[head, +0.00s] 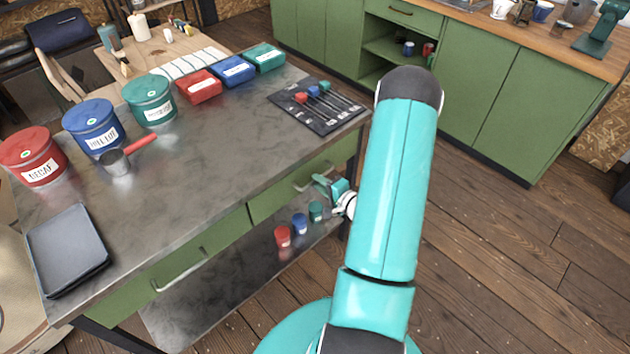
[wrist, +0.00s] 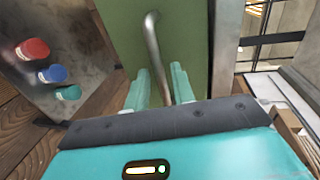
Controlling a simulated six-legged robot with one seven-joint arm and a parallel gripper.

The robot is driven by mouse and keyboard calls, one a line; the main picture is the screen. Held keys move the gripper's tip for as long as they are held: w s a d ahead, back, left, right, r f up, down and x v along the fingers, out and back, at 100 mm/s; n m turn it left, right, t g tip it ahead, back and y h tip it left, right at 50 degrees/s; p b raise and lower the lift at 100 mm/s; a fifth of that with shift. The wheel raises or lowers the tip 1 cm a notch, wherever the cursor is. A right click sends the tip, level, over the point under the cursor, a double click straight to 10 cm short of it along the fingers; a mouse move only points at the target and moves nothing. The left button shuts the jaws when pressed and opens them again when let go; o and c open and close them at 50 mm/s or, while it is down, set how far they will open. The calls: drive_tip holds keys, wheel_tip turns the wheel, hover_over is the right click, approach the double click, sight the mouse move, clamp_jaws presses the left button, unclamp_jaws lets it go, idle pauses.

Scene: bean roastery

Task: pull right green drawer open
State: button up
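The right green drawer (head: 275,201) is under the metal-topped table and looks shut. Its front also fills the upper middle of the wrist view (wrist: 190,40). Its silver bar handle (head: 312,178) is partly hidden by my gripper (head: 322,183) in the head view. In the wrist view the handle (wrist: 154,45) runs down between the two teal fingers of my gripper (wrist: 161,88). The fingers are apart, one on each side of the bar, with small gaps visible. Whether either finger touches the bar I cannot tell.
The left green drawer (head: 165,275) is shut beside it. Red, blue and green cups (head: 300,224) stand on the lower shelf (head: 215,315). Canisters, boxes, a scoop (head: 116,163) and a dark tray (head: 66,250) are on the tabletop. Wood floor (head: 490,230) is clear on the right.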

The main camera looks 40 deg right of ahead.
drive_tip(key=shift+x, duration=1.2)
drive_tip(key=shift+c, duration=0.3)
clamp_jaws()
